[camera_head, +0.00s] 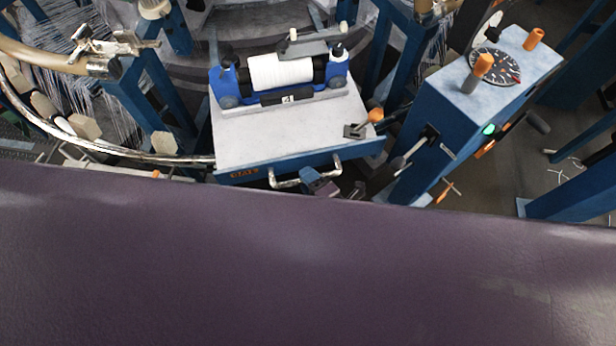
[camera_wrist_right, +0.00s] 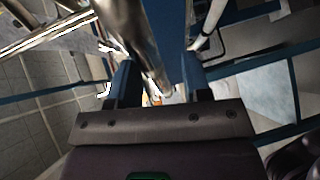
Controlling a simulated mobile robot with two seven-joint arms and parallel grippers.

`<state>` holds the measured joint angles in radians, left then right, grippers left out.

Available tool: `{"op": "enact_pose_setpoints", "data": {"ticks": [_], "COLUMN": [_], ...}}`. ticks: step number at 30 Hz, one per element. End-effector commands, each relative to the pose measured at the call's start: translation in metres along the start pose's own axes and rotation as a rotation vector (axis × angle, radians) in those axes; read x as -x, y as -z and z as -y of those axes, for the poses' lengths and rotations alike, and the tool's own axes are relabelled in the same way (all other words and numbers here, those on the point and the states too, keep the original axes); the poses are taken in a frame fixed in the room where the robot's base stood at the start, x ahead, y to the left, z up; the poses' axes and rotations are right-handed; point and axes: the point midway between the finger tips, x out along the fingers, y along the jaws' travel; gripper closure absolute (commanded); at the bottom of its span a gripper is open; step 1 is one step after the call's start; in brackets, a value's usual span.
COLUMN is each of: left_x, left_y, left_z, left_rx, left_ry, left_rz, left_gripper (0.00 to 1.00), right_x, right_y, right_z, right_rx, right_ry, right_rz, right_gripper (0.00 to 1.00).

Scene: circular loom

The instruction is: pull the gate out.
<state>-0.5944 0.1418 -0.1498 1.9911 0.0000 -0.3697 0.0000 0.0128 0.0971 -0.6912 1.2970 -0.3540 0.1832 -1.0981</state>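The gate (camera_head: 285,140) is a grey-topped box with a blue front edge and an orange "GATE" label, in the middle of the head view. Its pale metal handle (camera_head: 286,183) is on the front. My right gripper (camera_head: 315,177) is at the handle and hides part of the bar. In the right wrist view the two blue fingers (camera_wrist_right: 160,78) stand apart. A shiny metal bar (camera_wrist_right: 143,45) runs between them with gaps visible, so the gripper looks open; contact cannot be told. My left gripper is not in view.
A blue cradle with a white roll (camera_head: 281,72) sits on the gate. A blue post with a dial (camera_head: 495,67) and orange knobs stands close on the right. The loom's metal ring (camera_head: 100,150) curves in from the left. A large purple surface fills the lower head view.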

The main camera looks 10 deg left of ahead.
Motion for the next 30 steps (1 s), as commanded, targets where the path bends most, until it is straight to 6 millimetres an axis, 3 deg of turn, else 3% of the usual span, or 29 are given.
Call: {"op": "enact_pose_setpoints", "data": {"ticks": [11, 24, 30], "left_x": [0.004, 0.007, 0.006], "left_y": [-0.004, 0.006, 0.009], "left_z": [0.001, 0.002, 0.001], "left_rx": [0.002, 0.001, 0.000], "left_ry": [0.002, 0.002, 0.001], "left_rz": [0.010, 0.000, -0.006], "left_gripper": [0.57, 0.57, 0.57], "right_x": [0.005, 0.078, 0.100], "right_y": [-0.001, -0.001, 0.000], "right_z": [-0.002, -0.001, -0.001], "right_rx": [0.001, 0.001, 0.000], "right_ry": [-0.003, -0.001, -0.002], "right_rz": [0.001, 0.001, 0.001], "right_gripper": [0.56, 0.56, 0.56]}}
